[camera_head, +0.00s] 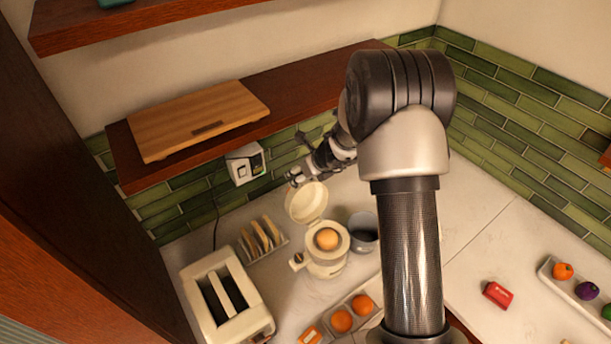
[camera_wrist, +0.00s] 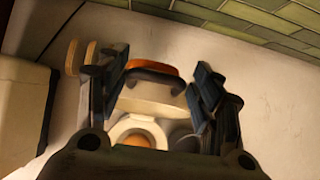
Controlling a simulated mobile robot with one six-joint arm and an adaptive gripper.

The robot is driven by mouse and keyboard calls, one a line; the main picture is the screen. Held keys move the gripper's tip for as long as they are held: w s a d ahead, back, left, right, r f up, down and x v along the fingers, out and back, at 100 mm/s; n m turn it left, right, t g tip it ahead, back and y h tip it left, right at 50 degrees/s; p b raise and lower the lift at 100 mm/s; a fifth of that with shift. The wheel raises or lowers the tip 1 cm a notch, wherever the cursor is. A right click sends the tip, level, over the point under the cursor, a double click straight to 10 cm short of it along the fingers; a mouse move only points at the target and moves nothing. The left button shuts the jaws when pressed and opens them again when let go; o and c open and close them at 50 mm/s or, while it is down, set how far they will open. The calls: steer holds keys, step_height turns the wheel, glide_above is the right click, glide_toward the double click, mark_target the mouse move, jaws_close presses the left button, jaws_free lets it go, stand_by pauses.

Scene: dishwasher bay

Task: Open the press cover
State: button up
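The press is a cream citrus juicer (camera_head: 326,262) on the counter, with an orange half (camera_head: 327,238) in its open top. Its cover (camera_head: 306,203) is swung up and stands tilted back behind the press body. My gripper (camera_head: 293,178) is just behind the raised cover's upper edge. Whether a finger touches the cover cannot be told. The press opening with the orange (camera_wrist: 137,140) shows below the cover.
A toaster (camera_head: 228,300) and a toast rack (camera_head: 264,240) stand to the left of the press. A tray with oranges (camera_head: 351,317) is in front. A wooden shelf (camera_head: 290,90) hangs above the counter.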

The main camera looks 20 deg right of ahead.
steer(key=shift+f, duration=0.25)
steer(key=shift+s+d+r, duration=0.1)
steer(key=shift+s+r, duration=0.05)
steer(key=shift+s, duration=0.05)
steer(key=v, duration=1.1)
steer(key=shift+r, duration=0.35)
